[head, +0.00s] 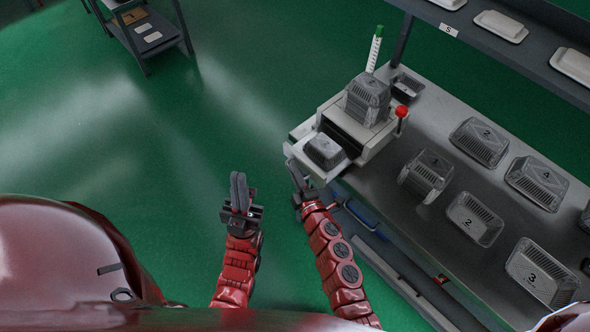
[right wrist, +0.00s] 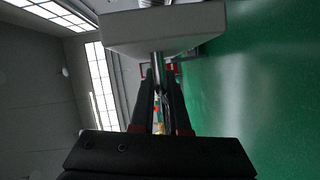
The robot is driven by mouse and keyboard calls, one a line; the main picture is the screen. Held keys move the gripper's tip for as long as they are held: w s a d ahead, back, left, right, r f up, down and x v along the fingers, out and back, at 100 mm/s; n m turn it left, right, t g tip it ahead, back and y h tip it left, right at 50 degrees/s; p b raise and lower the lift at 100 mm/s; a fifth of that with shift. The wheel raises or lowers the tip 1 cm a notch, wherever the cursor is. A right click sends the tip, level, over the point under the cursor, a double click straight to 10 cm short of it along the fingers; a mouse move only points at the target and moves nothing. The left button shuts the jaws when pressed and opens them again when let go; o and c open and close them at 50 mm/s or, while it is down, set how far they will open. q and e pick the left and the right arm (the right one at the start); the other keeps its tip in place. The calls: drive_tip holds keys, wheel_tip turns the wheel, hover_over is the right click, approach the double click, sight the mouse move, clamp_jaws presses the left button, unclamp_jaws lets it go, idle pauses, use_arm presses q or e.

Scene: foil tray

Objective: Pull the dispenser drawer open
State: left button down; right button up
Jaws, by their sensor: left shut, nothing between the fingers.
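The dispenser (head: 371,133) is a pale box on the bench with a red-knobbed lever and a stack of foil trays on top. Its drawer (head: 333,171) stands out from the front, toward the lower left, with one foil tray (head: 324,151) in it. In the right wrist view the pale drawer front (right wrist: 165,30) is close ahead, with a metal handle (right wrist: 158,62) below it. My right gripper (head: 293,172) is at the drawer front, its fingers closed about the handle; the exact contact is partly hidden. My left gripper (head: 239,187) is shut and empty, left of the drawer, over the floor.
Several numbered foil trays stand on the grey bench (head: 398,215) to the right. A shelf (head: 462,32) with white lids is above its back. A small dark cart (head: 146,30) stands far left. The green floor (head: 120,130) left of the drawer is clear.

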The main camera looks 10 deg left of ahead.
drive_tip(key=o, duration=0.4)
drive_tip(key=shift+s+d, duration=0.25)
drive_tip(key=shift+s, duration=0.2)
drive_tip(key=b+v, duration=0.2)
drive_tip(key=v, duration=1.4)
drive_tip(key=shift+b, duration=0.35)
drive_tip(key=shift+s+d, duration=0.1)
drive_tip(key=shift+s, duration=0.05)
